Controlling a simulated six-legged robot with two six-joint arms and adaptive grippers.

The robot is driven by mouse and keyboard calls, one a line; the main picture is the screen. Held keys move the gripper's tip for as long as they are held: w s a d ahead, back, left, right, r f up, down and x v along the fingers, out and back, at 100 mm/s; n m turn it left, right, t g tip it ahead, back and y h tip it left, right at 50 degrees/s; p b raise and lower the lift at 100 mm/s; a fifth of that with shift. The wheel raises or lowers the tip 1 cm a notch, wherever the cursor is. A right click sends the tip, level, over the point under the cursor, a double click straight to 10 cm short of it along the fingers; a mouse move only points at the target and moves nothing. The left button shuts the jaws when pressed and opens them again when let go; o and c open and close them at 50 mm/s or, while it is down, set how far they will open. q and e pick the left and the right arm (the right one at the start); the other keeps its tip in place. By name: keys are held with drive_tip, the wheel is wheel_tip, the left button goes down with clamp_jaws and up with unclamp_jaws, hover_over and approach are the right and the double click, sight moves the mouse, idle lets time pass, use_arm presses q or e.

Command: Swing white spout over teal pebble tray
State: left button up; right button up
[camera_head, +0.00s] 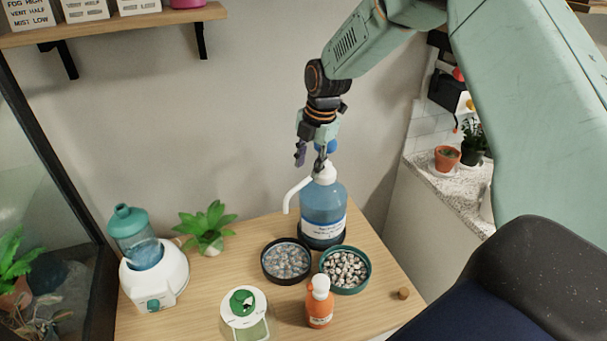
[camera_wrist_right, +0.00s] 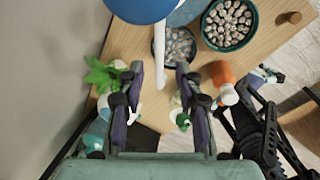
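The white spout (camera_head: 293,194) comes out of the white pump head (camera_head: 325,173) on a blue bottle (camera_head: 323,208). It points left and bends down, with its tip above and behind the black-rimmed pebble tray (camera_head: 266,271). The teal pebble tray (camera_head: 368,274) stands to the right of that tray, in front of the bottle. My right gripper (camera_head: 310,160) is above the spout, close to the pump head. In the right wrist view its fingers (camera_wrist_right: 160,75) are spread on either side of the spout (camera_wrist_right: 159,45); contact cannot be told.
An orange bottle (camera_head: 320,308) stands before the teal tray, and a cork-like piece (camera_head: 403,293) lies right of it. A green-lidded jar (camera_head: 244,305), a fern-like plant (camera_head: 208,228) and a humidifier (camera_head: 155,280) are left. A wall shelf (camera_head: 120,22) hangs behind.

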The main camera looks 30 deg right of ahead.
sight(303, 183)
drive_tip(key=f, duration=0.1)
drive_tip(key=a+f, duration=0.1)
drive_tip(key=f, duration=0.1)
drive_tip(key=shift+w+a+f, duration=0.15)
drive_tip(key=shift+a+f, duration=0.1)
drive_tip(key=shift+f, duration=0.15)
drive_tip(key=shift+w+d+f, duration=0.15)
drive_tip(key=shift+w+f, duration=0.05)
drive_tip(key=shift+f, duration=0.1)
drive_tip(key=shift+d+f, duration=0.15)
drive_tip(key=shift+d, duration=0.15)
drive_tip(key=shift+a+r, duration=0.2)
drive_tip(key=shift+a, duration=0.2)
drive_tip(key=c, duration=0.5)
drive_tip(key=shift+s+d, duration=0.1)
drive_tip(key=shift+d, duration=0.05)
clamp_jaws()
